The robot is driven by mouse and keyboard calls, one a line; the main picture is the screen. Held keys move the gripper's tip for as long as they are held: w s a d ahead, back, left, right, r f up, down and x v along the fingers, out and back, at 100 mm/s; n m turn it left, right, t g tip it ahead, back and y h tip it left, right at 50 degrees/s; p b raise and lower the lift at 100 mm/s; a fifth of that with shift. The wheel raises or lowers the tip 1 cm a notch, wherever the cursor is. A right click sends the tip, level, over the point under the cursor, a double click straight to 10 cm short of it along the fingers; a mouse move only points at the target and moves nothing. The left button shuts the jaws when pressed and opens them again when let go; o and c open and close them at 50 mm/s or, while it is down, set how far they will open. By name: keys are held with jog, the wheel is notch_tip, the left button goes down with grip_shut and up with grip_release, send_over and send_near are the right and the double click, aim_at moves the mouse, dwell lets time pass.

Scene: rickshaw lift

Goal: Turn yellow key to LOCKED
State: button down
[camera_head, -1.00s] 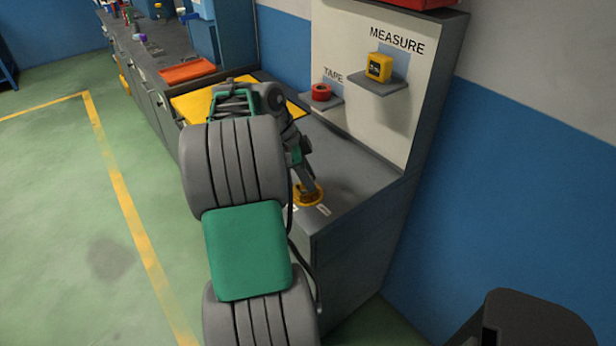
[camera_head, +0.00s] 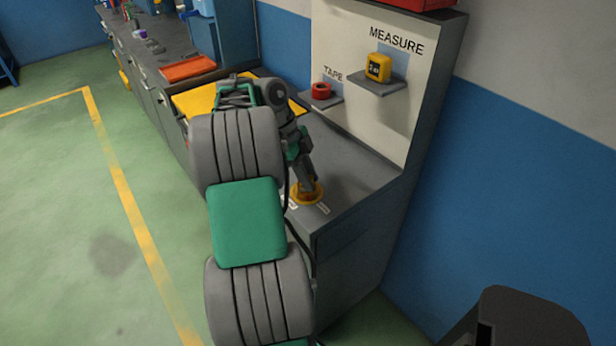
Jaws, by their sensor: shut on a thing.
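The yellow key (camera_head: 308,199) sits on a round yellow base on the grey bench top, near its front edge. My gripper (camera_head: 306,190) points down at it and is shut on it. The gripper and my arm hide most of the key, so I cannot tell its exact angle. Small white labels (camera_head: 323,208) lie on the bench beside the base, too small to read.
A white back panel carries a shelf with red tape (camera_head: 321,90) and a shelf with a yellow tape measure (camera_head: 378,67). A yellow mat (camera_head: 205,101) and an orange tray (camera_head: 188,68) lie farther left. The green floor (camera_head: 80,220) at left is clear.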

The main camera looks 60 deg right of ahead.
jog(key=shift+r+m+y+p, duration=0.15)
jog(key=shift+m+y+p, duration=0.35)
jog(key=shift+m, duration=0.5)
jog(key=shift+a+m, duration=0.1)
jog(key=shift+m, duration=0.6)
jog(key=shift+p, duration=0.3)
jog(key=m+y+p, duration=0.1)
jog(key=m, duration=0.1)
jog(key=shift+m, duration=0.4)
jog(key=shift+m+y, duration=0.3)
jog(key=shift+m, duration=0.1)
jog(key=shift+p, duration=0.3)
